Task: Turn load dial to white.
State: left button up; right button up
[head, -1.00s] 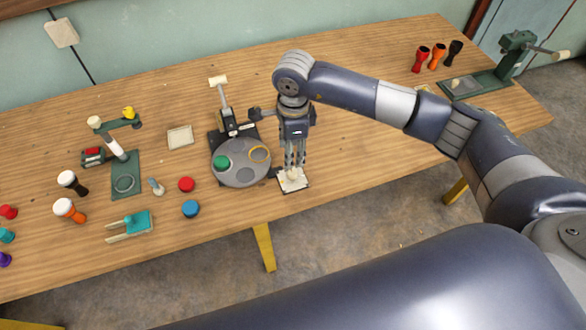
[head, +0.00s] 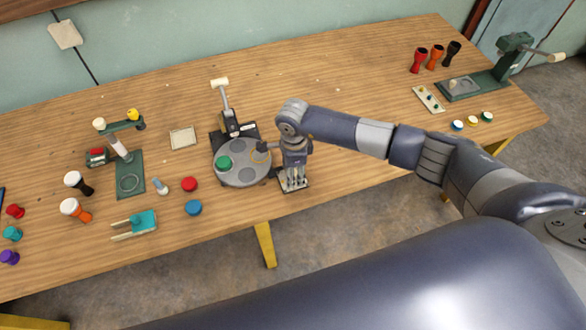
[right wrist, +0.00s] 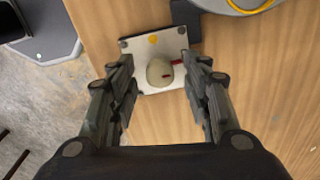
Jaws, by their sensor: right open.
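The load dial is a cream knob (right wrist: 159,71) on a pale square plate (right wrist: 140,48), seen in the right wrist view. A yellow dot shows at the plate's top edge, and a small dark red mark lies beside the knob on its right. The knob's own dark red mark faces right. My right gripper (right wrist: 158,82) is open, with one finger on each side of the knob; contact cannot be told. In the head view my right gripper (head: 293,182) hides most of the dial at the table's front edge. My left gripper is not in view.
A grey turntable (head: 243,177) with a green disc (head: 224,162) stands close left of the gripper. Red (head: 190,184) and blue (head: 194,208) discs lie further left. A green press (head: 478,86) and drum shells (head: 435,57) stand at the far right.

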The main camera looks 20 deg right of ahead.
grip_shut()
jog(key=m+b, duration=0.2)
jog(key=m, duration=0.1)
jog(key=shift+f+m, duration=0.1)
jog(key=shift+m, duration=0.2)
jog(key=m+b, duration=0.2)
jog(key=m, duration=0.3)
jog(key=shift+a, duration=0.1)
jog(key=m+b, duration=0.1)
jog(key=m, duration=0.4)
jog(key=shift+m+b, duration=0.7)
jog(key=shift+m, duration=1.5)
